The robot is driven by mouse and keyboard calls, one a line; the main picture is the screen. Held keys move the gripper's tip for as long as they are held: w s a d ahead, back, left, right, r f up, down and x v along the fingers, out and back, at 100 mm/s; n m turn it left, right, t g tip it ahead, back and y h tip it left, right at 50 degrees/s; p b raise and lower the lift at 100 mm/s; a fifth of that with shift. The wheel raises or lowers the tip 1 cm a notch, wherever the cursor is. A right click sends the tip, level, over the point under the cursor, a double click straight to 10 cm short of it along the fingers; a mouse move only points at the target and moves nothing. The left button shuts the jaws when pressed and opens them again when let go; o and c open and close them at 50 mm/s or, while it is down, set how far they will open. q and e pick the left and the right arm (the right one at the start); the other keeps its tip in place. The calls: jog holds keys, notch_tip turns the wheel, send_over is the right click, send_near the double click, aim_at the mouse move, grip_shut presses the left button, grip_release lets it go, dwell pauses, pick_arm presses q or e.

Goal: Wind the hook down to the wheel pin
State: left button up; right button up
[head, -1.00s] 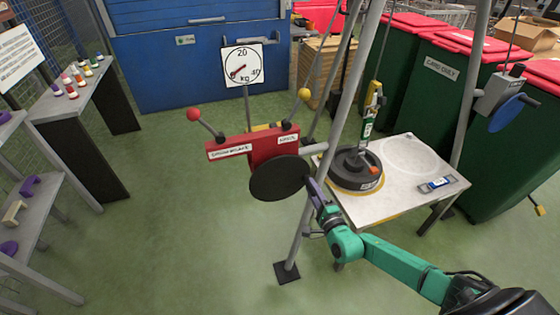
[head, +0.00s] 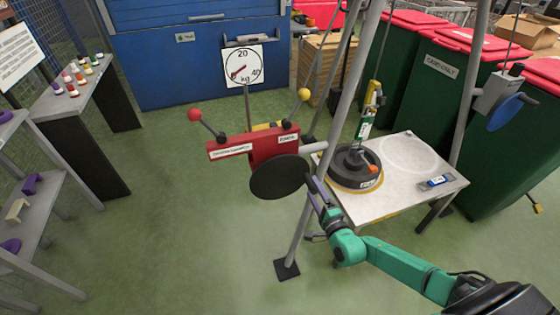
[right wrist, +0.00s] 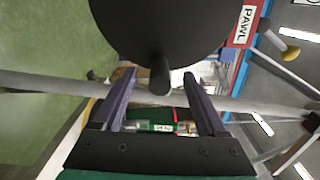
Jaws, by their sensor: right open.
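The red winch box (head: 272,146) carries a black crank disc (head: 277,177) on its near side. A dark handle stub (right wrist: 160,77) stands out from the disc in the right wrist view. My right gripper (head: 312,183) is open at the disc's right edge. In the right wrist view its two purple fingers (right wrist: 160,88) lie either side of the stub; contact is not clear. The yellow hook piece (head: 374,94) and a green-labelled unit (head: 366,124) hang above the black wheel (head: 350,170). The exact state between hook and wheel pin is too small to tell. My left gripper is out of view.
The wheel sits on a pale table (head: 420,180) under grey tripod legs (head: 340,110). The winch has levers with a red ball (head: 194,115) and a yellow ball (head: 304,94). A dial (head: 242,67) stands behind it. Green bins (head: 440,85) stand at the right.

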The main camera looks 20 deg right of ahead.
jog(key=s+p, duration=0.2)
jog(key=s, duration=0.4)
jog(key=shift+s, duration=0.1)
